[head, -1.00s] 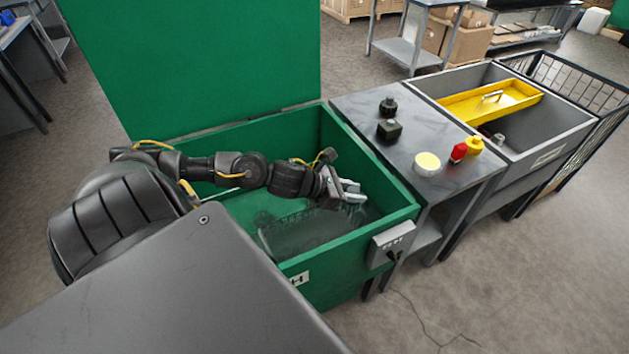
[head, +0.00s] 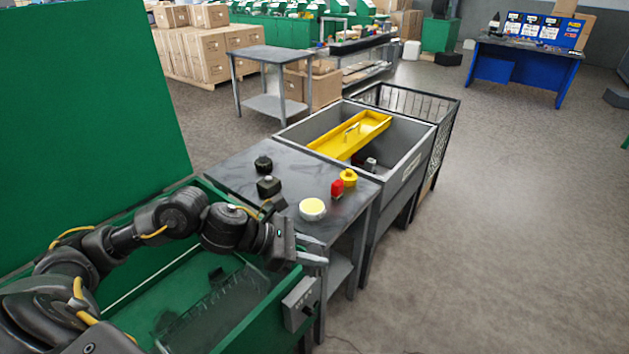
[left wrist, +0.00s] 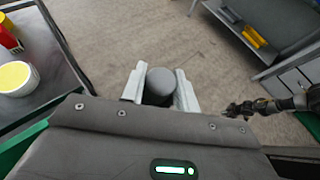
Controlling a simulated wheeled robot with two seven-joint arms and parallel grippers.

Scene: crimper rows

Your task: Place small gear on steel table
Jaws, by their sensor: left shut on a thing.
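My left gripper (head: 316,251) is by the near right corner of the green bin (head: 262,290), beside the front part of the nearer steel table (head: 235,178). In the left wrist view, its fingers (left wrist: 160,90) are shut on a dark grey round part (left wrist: 160,80). No teeth show on it, so I cannot tell if it is the small gear. In the head view the held part is not clear. The table also shows in the left wrist view (left wrist: 45,105). A dark jointed arm, apparently my right, ends in a gripper (left wrist: 232,110) too small to read.
Two black parts (head: 268,187), a white tub with yellow top (head: 312,209), a red item (head: 337,189) and a yellow item (head: 348,178) stand on the nearer table. A grey bin (head: 408,158) with a yellow tray (head: 345,138) adjoins it. The table's left front is clear.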

